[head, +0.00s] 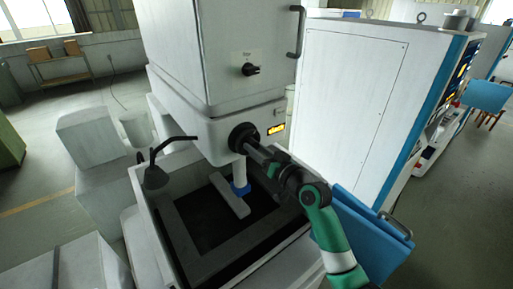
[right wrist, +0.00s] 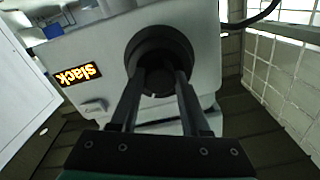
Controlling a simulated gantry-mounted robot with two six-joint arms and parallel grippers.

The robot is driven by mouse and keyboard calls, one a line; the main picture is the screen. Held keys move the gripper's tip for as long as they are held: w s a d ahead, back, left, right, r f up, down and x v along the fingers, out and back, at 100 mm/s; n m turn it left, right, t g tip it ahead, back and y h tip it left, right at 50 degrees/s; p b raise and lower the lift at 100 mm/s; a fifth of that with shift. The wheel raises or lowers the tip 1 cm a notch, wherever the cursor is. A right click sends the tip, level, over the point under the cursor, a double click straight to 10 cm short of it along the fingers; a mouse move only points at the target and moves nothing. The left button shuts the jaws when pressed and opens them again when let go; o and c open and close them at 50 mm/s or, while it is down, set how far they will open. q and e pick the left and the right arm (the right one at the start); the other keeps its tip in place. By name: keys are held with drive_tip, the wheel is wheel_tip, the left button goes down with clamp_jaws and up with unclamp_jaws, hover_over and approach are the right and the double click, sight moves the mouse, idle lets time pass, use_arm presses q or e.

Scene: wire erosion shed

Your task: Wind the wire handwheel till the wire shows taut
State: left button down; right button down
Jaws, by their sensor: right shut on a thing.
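The black wire handwheel (head: 242,138) sits on the front of the white machine head, and it also shows in the right wrist view (right wrist: 158,55). My right gripper (head: 251,145) reaches it from the right, its two fingers (right wrist: 157,80) on the wheel's hub, shut on it. Beside the wheel, a small lit display (right wrist: 79,73) reads "slack" in the right wrist view; in the head view it is a yellow patch (head: 276,129) too small to read. My left gripper is in neither view.
Below the head is an open work tank (head: 168,226) with a pale bar (head: 229,195) inside. A lamp on a bent arm (head: 155,177) stands at its left. A white cabinet (head: 345,95) stands to the right. A knob (head: 250,70) is above the wheel.

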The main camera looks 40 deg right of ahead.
drive_tip(key=shift+m, duration=0.8)
drive_tip(key=shift+c, duration=1.9)
unclamp_jaws()
drive_tip(key=shift+s, duration=0.1)
drive_tip(key=s, duration=1.1)
drive_tip(key=shift+s+a+b, duration=0.2)
drive_tip(key=shift+a+b, duration=0.1)
drive_tip(key=shift+a, duration=0.15)
drive_tip(key=shift+a, duration=0.15)
